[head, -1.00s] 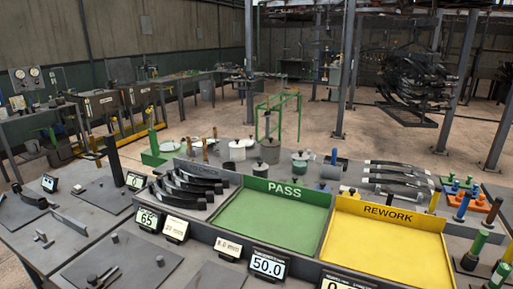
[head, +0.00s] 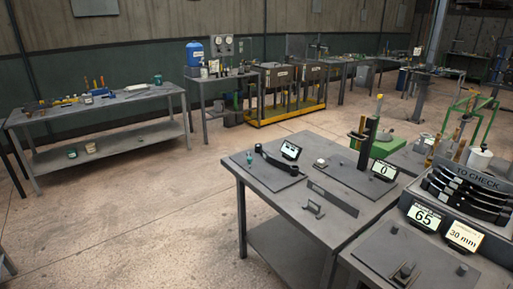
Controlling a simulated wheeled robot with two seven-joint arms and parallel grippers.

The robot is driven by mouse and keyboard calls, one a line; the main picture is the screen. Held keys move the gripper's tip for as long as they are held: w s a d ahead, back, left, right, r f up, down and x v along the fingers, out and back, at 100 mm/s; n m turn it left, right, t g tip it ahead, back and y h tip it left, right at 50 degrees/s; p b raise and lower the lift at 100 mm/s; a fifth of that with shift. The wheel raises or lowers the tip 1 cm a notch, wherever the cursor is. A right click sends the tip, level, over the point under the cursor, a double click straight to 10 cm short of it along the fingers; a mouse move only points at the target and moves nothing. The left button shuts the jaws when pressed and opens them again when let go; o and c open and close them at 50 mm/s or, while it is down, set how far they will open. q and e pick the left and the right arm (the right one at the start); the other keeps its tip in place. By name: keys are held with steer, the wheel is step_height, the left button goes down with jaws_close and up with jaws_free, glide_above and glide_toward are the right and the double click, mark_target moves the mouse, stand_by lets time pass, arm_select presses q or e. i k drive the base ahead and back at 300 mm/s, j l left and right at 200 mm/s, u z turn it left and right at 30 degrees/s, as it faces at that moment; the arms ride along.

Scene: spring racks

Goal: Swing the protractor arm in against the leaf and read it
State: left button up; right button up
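On the near bench, a dark leaf (head: 278,163) with a rounded eye at one end lies on a flat grey plate (head: 262,178). A small display (head: 290,150) stands at the plate's back edge; its reading is too small to make out. A small teal-topped peg (head: 249,158) stands at the plate's left side. I cannot clearly pick out a protractor arm or tell its angle to the leaf. Neither of my grippers is in view.
Beside the plate stand a dark column (head: 368,140) and a display reading 0 (head: 383,171). A TO CHECK rack (head: 468,174) of dark leaves is at right, with displays reading 65 (head: 424,218) and 30 mm (head: 464,237). The floor (head: 140,230) left of the bench is clear.

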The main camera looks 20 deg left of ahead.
mark_target(249, 159)
steer(key=j, duration=1.2)
steer(key=k+j, duration=0.15)
steer(key=j, duration=1.05)
